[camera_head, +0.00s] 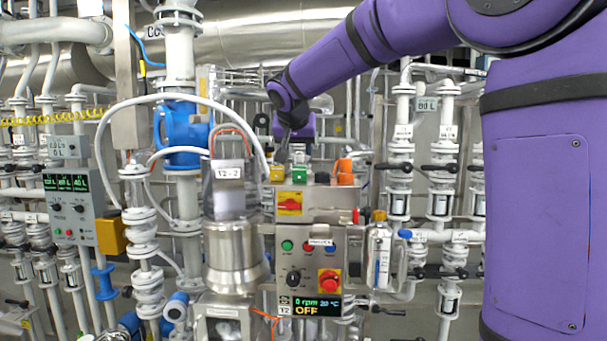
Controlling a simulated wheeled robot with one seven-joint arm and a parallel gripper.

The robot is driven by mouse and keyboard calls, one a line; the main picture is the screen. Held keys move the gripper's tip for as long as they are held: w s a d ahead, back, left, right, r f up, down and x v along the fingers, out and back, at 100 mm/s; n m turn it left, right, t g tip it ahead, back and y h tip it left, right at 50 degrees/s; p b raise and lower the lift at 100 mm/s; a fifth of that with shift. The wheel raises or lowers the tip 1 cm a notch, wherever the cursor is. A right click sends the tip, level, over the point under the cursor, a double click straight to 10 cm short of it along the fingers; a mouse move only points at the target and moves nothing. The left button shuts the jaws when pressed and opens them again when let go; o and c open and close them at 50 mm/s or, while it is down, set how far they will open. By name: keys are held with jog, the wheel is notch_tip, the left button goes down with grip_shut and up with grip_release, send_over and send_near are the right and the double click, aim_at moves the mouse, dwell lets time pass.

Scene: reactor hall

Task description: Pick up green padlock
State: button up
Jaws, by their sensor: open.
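The green padlock (299,174) sits on top of the grey metal control box, between a yellow padlock (277,173) on its left and an orange one (344,178) on its right. My gripper (282,158) hangs from the purple arm, pointing down, just above and behind or over the yellow padlock, slightly left of the green one. It is open and appears empty. Its fingertips are small and dark here, and I cannot tell their exact distance from the padlocks.
Below the padlocks, the control box carries a red-yellow switch (290,204), and a panel (309,265) has buttons and a display. A bottle (379,257) stands at right. A steel vessel (233,258), a white hose and dense pipes crowd the left and back.

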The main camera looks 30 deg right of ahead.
aim_at(299, 167)
jog(key=x, duration=1)
jog(key=shift+w+d, duration=0.25)
jog(key=shift+w, duration=0.25)
jog(key=c, duration=0.6)
